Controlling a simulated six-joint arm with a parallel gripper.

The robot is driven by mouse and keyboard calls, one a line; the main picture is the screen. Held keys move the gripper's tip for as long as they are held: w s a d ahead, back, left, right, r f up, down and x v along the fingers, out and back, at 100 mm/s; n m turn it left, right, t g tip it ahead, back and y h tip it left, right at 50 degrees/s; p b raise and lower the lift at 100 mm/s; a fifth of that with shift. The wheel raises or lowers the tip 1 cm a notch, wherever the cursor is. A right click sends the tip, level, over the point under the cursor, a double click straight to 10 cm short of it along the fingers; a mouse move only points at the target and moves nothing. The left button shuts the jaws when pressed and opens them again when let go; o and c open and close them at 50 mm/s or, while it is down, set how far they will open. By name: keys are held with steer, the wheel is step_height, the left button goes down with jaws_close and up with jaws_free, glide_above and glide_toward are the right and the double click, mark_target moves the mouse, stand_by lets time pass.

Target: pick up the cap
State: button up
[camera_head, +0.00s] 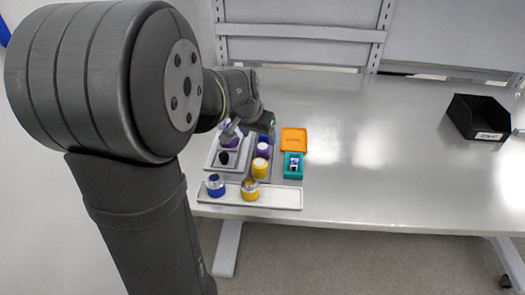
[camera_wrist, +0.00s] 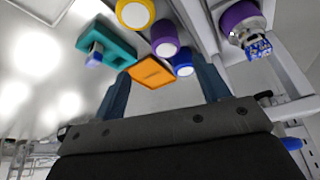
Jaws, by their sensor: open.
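Three round caps stand in a row on a grey holder: a yellow cap (camera_head: 260,168), a purple cap (camera_head: 263,149) and a blue cap (camera_head: 264,138) partly hidden by my arm. In the wrist view the yellow cap (camera_wrist: 133,14), purple cap (camera_wrist: 165,38) and blue cap (camera_wrist: 183,63) show white tops and coloured sides. My gripper (camera_wrist: 163,80) is open and empty, its two dark fingers apart. The blue cap is nearest the gap between the fingers in that view; no contact shows. In the head view the gripper (camera_head: 268,129) is at the row's far end, partly hidden.
A white tray (camera_head: 285,198) at the front holds metal parts with blue and yellow bands. A grey tray (camera_head: 214,163) holds a purple-banded metal part (camera_head: 230,141). An orange tray (camera_head: 294,140) and teal box (camera_head: 293,174) stand right. A black bin (camera_head: 478,117) is far right. The table between is clear.

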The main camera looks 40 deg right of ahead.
mark_target(262, 147)
steer(key=x, duration=0.4)
steer(key=shift+w+d+f, duration=0.1)
steer(key=shift+d+f, duration=0.05)
steer(key=shift+f, duration=0.2)
steer(key=shift+w+x, duration=0.25)
steer(key=shift+x, duration=1.1)
steer(key=shift+w+x, duration=0.25)
steer(key=shift+x, duration=1.1)
steer(key=shift+r, duration=0.15)
steer(key=c, duration=1)
